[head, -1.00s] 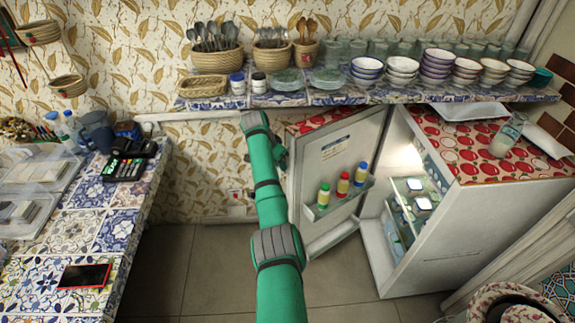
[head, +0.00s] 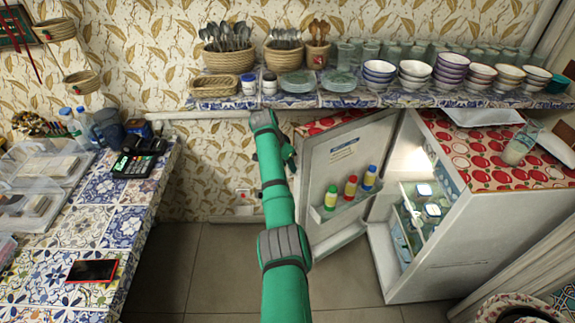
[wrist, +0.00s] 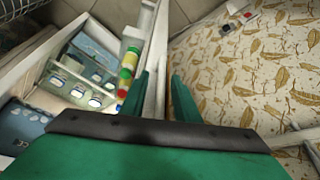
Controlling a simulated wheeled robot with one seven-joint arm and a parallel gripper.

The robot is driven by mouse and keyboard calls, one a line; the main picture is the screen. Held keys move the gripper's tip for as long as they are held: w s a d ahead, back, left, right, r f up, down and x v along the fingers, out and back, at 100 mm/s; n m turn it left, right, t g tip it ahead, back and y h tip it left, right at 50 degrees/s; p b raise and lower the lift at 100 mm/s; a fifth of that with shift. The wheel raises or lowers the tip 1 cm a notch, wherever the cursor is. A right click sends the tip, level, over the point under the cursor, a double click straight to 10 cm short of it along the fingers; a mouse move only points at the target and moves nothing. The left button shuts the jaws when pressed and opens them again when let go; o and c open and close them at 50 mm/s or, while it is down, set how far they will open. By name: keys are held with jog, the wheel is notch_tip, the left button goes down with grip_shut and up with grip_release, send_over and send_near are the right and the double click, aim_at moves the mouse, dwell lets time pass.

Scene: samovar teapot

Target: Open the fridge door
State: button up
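The fridge (head: 440,245) stands at the right, and its white door (head: 325,160) is swung wide open to the left. Bottles stand in the door rack (head: 345,205), and lit shelves with containers show inside. My green arm reaches to the wall side of the door's free edge; the gripper's fingertips are hidden in the head view. In the wrist view, my gripper (wrist: 162,90) has its two green fingers apart, with the door (wrist: 156,65) edge between them. I cannot tell whether either finger touches the door.
A tiled counter (head: 110,225) with a card terminal and a phone is at the left. A tiled wall shelf (head: 335,98) with bowls and baskets runs above the door. Grey floor (head: 225,275) is clear between counter and fridge.

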jog(key=v, duration=1)
jog(key=shift+s, duration=0.2)
jog(key=shift+r, duration=0.1)
